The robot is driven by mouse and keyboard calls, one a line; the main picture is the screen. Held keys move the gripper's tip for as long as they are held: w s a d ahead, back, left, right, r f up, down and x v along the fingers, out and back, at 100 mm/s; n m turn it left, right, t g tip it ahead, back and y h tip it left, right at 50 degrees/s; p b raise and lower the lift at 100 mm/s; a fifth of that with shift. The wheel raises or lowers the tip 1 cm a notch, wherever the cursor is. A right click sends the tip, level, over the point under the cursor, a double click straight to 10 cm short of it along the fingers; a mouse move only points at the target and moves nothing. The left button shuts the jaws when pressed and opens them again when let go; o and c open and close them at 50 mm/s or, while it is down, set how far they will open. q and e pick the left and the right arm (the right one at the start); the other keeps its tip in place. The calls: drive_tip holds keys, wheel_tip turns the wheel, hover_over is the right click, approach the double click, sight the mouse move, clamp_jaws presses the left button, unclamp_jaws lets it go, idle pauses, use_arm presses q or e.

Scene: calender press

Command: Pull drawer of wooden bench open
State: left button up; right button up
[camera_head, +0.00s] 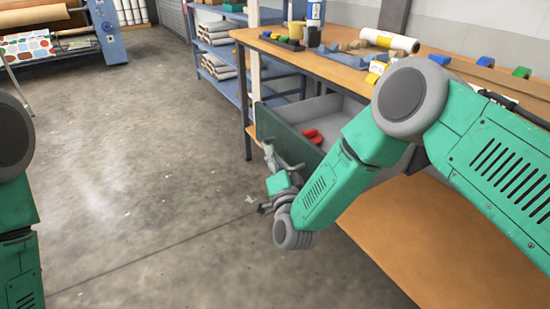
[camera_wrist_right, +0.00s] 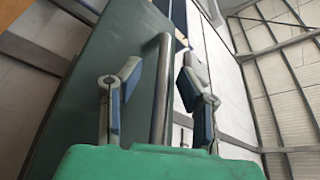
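The wooden bench (camera_head: 330,66) has a drawer with a dark green front (camera_head: 278,127). The drawer stands out from under the bench top, and its grey inside shows, with red objects (camera_head: 312,136) in it. My right gripper (camera_head: 275,160) is at the outer face of the drawer front. In the right wrist view, its two fingers (camera_wrist_right: 160,95) are apart on either side of a grey bar handle (camera_wrist_right: 160,88), with a gap on each side. The green panel (camera_wrist_right: 85,85) shows behind. My left arm shows at the left edge, but its gripper is out of view.
Tools, blocks and a roll (camera_head: 389,41) lie on the bench top. A blue shelf rack (camera_head: 228,85) with stacked bundles stands behind the bench. A lower wooden surface (camera_head: 430,240) lies at the right under my right arm. The concrete floor (camera_head: 140,150) to the left is clear.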

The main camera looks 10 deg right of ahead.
drive_tip(key=v, duration=1.2)
drive_tip(key=shift+f, duration=0.1)
